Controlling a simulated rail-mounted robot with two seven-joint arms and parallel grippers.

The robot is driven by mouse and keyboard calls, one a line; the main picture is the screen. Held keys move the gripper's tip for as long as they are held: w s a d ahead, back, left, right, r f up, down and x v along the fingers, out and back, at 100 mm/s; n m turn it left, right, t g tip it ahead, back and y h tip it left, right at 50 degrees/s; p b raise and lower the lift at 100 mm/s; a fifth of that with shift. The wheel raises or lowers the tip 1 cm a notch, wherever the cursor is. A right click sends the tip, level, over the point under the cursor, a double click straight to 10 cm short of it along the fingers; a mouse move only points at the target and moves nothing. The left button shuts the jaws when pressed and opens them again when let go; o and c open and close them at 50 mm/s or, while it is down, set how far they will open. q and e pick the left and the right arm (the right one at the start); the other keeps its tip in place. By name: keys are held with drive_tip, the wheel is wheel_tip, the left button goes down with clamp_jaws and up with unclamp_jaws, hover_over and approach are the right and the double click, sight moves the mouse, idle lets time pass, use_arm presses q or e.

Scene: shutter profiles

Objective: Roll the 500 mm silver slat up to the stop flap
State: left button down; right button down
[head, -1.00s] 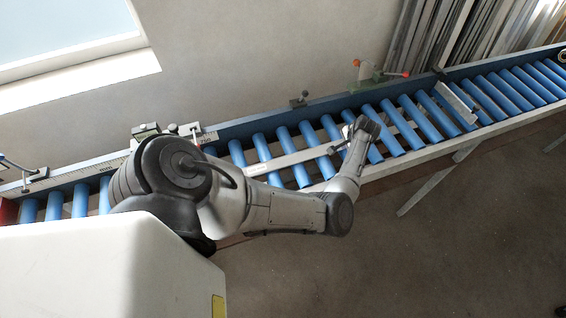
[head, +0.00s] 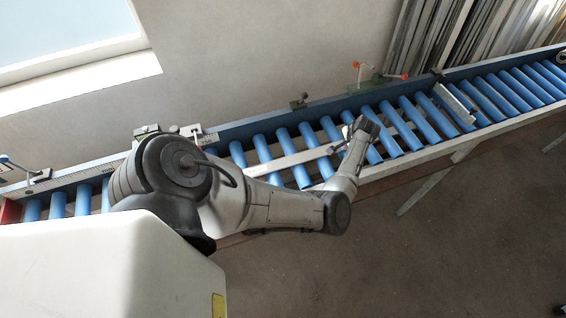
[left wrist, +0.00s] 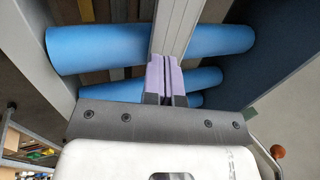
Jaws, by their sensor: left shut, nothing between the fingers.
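The silver slat (head: 290,160) lies lengthwise on the blue rollers of the conveyor. Its middle is hidden behind my left arm's wrist, and a pale strip continues right of it. In the left wrist view the slat (left wrist: 177,28) runs away from the fingers over the blue rollers. My left gripper (left wrist: 167,72) is shut with nothing between its purple-padded fingers, their tips in line with the slat. I cannot tell whether they touch it. In the head view its fingers are hidden. A light metal piece (head: 454,104) stands angled across the rollers further right. I cannot tell which part is the stop flap. My right gripper is not in view.
The conveyor's back rail (head: 240,128) carries a scale and several clamps, one of them black (head: 299,101). A green fixture with red-orange knobs (head: 380,78) stands behind the rail. Profiles (head: 460,35) lean on the wall. The rollers at right (head: 510,90) are clear.

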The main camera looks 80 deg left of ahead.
use_arm(q)
drive_tip(key=w+b, duration=0.3)
drive_tip(key=shift+w+a+f, duration=0.1)
drive_tip(key=shift+a+f, duration=0.1)
drive_tip(key=shift+a, duration=0.1)
drive_tip(key=shift+w+a+r+b, duration=0.1)
drive_tip(key=shift+w+b, duration=0.25)
drive_tip(key=shift+w, duration=0.15)
drive_tip(key=shift+w+a+r+b, duration=0.1)
drive_tip(key=shift+w+b, duration=0.25)
drive_tip(key=shift+w, duration=0.1)
drive_tip(key=shift+f, duration=0.3)
drive_tip(key=shift+f+b, duration=0.4)
drive_tip(key=shift+f, duration=0.15)
drive_tip(key=shift+s+p, duration=0.15)
drive_tip(key=shift+p, duration=0.15)
idle(0.5)
